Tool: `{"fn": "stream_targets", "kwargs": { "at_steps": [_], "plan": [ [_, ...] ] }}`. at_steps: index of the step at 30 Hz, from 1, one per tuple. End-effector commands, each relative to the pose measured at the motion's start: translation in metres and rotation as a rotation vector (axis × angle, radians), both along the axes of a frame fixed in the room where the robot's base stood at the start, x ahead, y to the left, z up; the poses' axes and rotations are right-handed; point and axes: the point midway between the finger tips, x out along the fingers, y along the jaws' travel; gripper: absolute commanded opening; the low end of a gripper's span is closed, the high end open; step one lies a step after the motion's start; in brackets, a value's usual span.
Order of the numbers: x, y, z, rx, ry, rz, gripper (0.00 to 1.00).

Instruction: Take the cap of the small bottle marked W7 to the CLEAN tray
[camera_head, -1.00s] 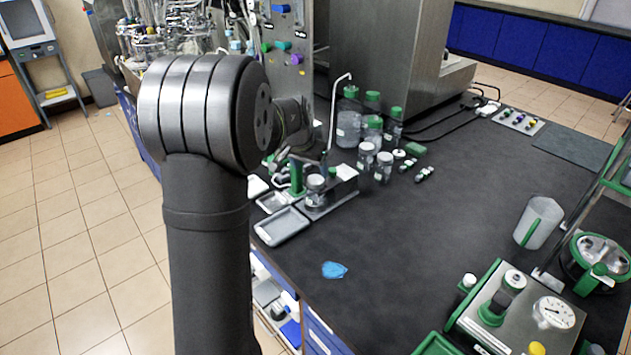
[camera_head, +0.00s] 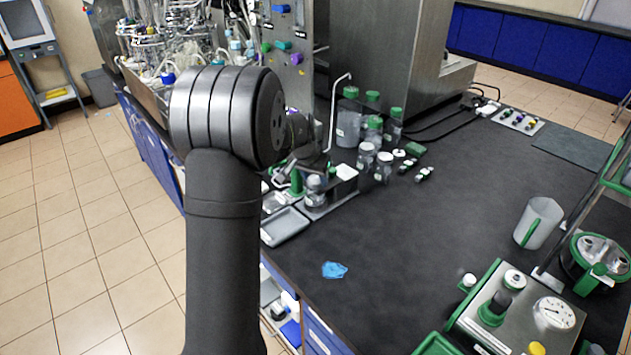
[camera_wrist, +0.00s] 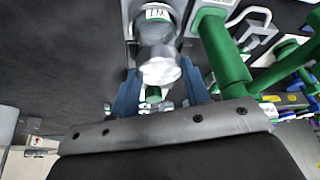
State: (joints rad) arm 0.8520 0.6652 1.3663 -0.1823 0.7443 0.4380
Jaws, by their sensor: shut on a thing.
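The small bottle (camera_wrist: 155,32) is at the top of the wrist view, with an upside-down label that seems to read W7. My gripper (camera_wrist: 160,78) is shut on its pale cap (camera_wrist: 161,71), one blue-grey finger at each side. The cap lines up with the bottle's neck; I cannot tell whether it is clear of it. In the head view, a small bottle (camera_head: 316,186) stands on a metal block, and my arm mostly hides the gripper. A grey tray (camera_head: 284,226) lies in front of the block and a smaller one (camera_head: 275,202) beside it; no CLEAN marking is readable.
A green post (camera_wrist: 224,50) stands close to the right of my gripper. A blue patch (camera_head: 334,270) lies on the dark bench, whose middle is mostly free.

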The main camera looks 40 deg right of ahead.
Motion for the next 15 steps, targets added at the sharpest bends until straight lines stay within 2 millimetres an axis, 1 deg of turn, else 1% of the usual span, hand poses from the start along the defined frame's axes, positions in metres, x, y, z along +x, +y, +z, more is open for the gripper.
{"fn": "stream_targets", "kwargs": {
  "at_steps": [8, 11, 14, 15],
  "plan": [
    [0.000, 0.000, 0.003, -0.001, 0.000, 0.000, 0.22],
    [0.000, 0.000, 0.011, -0.002, -0.001, 0.000, 0.22],
    [0.000, 0.000, 0.023, -0.002, -0.002, -0.001, 0.22],
    [0.000, 0.000, 0.030, -0.002, -0.002, -0.001, 0.22]
  ]
}}
